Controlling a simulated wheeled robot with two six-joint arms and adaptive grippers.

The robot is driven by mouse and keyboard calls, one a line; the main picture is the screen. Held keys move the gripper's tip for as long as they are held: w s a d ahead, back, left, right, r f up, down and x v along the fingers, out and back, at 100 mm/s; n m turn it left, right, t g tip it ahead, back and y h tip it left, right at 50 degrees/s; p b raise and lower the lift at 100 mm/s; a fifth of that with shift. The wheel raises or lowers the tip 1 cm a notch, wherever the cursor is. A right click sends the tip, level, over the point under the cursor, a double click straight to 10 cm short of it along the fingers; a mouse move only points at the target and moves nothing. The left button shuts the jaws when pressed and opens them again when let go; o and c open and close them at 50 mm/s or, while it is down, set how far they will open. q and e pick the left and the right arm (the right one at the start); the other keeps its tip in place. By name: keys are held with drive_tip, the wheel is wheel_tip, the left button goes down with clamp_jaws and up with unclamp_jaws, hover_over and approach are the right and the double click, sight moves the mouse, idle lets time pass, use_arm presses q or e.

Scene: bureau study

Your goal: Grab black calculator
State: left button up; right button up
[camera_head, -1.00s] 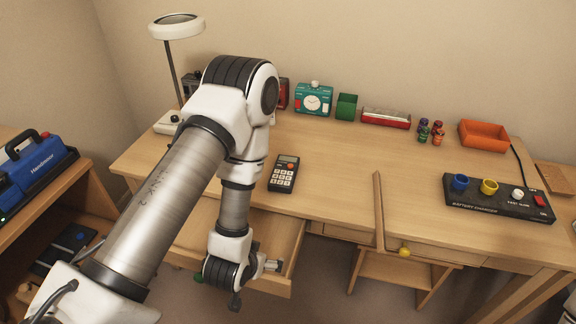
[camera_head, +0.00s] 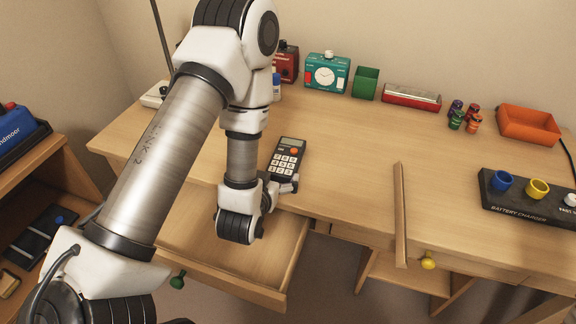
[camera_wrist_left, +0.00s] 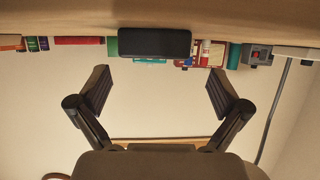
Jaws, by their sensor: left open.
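The black calculator (camera_head: 287,158) lies on the desk behind the open drawer, with light keys, one orange key and a grey display facing up. My left gripper (camera_head: 286,186) is at its near edge, low over the desk's front, partly hidden behind my wrist. In the left wrist view, which looks upside down, the gripper (camera_wrist_left: 158,75) is open with its fingers spread wide. The calculator's dark near end (camera_wrist_left: 155,42) shows ahead, centred between the fingertips. Nothing is held. I cannot tell whether the fingers touch it. My right gripper is not in view.
An open drawer (camera_head: 273,294) juts out below my left gripper. A wooden strip (camera_head: 400,215) and a battery charger (camera_head: 520,205) are to the right. The desk's middle is clear.

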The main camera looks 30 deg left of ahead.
sight(283, 164)
use_arm(q)
drive_tip(key=x, duration=0.4)
drive_tip(key=p+x, duration=0.1)
drive_tip(key=x, duration=0.3)
drive_tip(key=shift+w+d+r, duration=0.15)
drive_tip(key=shift+w+d, duration=0.05)
drive_tip(key=shift+w, duration=0.15)
drive_tip(key=shift+s+d+r, duration=0.1)
drive_tip(key=shift+s, duration=0.05)
drive_tip(key=c, duration=1.2)
